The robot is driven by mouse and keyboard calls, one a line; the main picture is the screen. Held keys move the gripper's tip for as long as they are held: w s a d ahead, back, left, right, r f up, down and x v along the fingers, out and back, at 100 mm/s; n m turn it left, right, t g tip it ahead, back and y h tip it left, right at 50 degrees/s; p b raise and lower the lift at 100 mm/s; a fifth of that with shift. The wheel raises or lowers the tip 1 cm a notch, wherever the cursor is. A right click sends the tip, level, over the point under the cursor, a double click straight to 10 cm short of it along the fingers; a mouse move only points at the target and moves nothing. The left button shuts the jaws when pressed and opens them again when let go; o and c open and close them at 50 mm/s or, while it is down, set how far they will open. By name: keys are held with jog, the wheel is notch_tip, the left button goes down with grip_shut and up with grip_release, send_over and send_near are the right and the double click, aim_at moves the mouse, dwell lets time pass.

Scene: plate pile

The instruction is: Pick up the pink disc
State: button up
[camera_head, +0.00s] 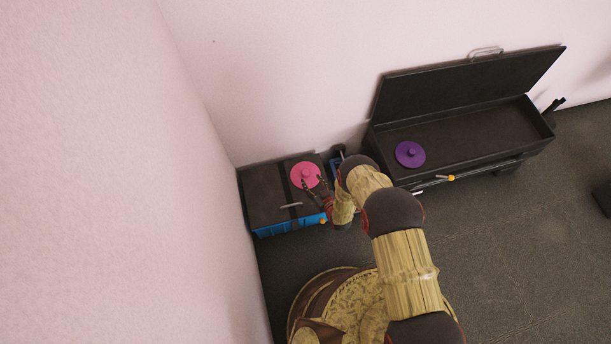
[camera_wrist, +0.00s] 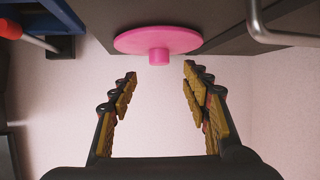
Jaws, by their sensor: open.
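The pink disc (camera_head: 299,174) is round with a small knob and lies on the dark top of a box at the left in the head view. In the wrist view the pink disc (camera_wrist: 135,40) shows at the top centre, its knob pointing toward my gripper. My gripper (camera_head: 317,188) is open and empty, close to the disc's lower right edge in the head view. In the wrist view my gripper (camera_wrist: 158,76) has its fingers spread on either side below the knob, with a gap between them. I cannot tell whether a fingertip touches the disc.
The dark box (camera_head: 262,207) has blue sides and a metal handle (camera_head: 291,206). A purple disc (camera_head: 410,154) lies in an open black chest (camera_head: 478,126) to the right. Pink walls (camera_head: 260,60) stand close behind and left.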

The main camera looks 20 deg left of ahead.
aim_at(306, 173)
jog(key=b+x, duration=0.3)
jog(key=x, duration=0.4)
jog(key=shift+f, duration=0.1)
jog(key=shift+c, duration=0.5)
jog(key=c, duration=1.1)
grip_shut()
